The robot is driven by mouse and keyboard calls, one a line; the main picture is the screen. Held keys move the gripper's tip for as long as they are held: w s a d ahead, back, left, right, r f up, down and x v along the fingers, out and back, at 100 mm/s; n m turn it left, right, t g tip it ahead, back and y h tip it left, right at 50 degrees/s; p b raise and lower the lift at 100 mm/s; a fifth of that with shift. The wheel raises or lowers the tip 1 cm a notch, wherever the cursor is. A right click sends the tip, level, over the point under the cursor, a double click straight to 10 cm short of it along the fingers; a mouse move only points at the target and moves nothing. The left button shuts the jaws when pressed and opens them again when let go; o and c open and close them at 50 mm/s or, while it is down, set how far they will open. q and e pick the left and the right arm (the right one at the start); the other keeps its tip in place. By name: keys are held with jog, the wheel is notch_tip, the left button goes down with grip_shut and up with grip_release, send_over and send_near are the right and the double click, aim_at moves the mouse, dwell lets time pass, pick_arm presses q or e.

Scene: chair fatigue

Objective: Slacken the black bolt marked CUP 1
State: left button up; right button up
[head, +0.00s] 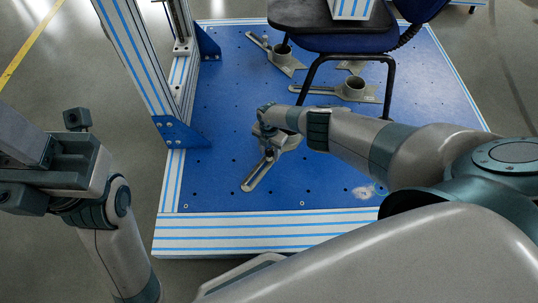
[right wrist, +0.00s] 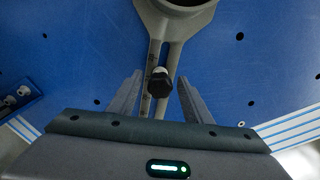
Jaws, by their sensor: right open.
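The black bolt (right wrist: 160,82) shows in the right wrist view, standing in the slotted arm (right wrist: 146,106) of a grey cup clamp (right wrist: 178,18). No CUP 1 marking is legible. My right gripper (right wrist: 159,76) is open, with one finger on each side of the bolt and a gap on both sides. In the head view my right gripper (head: 268,138) is over the front cup clamp, whose slotted arm (head: 257,175) points toward me; the bolt is hard to make out there. My left gripper (head: 42,165) is at the left, away from the plate; its fingers are unclear.
The cup clamp lies on a blue plate (head: 310,190) with holes and a striped front edge. Other cup clamps (head: 355,88) hold chair legs farther back. A chair (head: 340,42) stands there. A striped upright frame (head: 138,55) rises at the left. The plate's front is mostly clear.

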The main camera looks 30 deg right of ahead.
jog(key=m, duration=0.3)
jog(key=shift+m, duration=0.3)
jog(key=shift+m+p, duration=0.3)
jog(key=shift+m, duration=0.1)
jog(key=m, duration=0.2)
jog(key=shift+m, duration=0.4)
jog(key=c, duration=0.6)
jog(key=shift+n, duration=0.7)
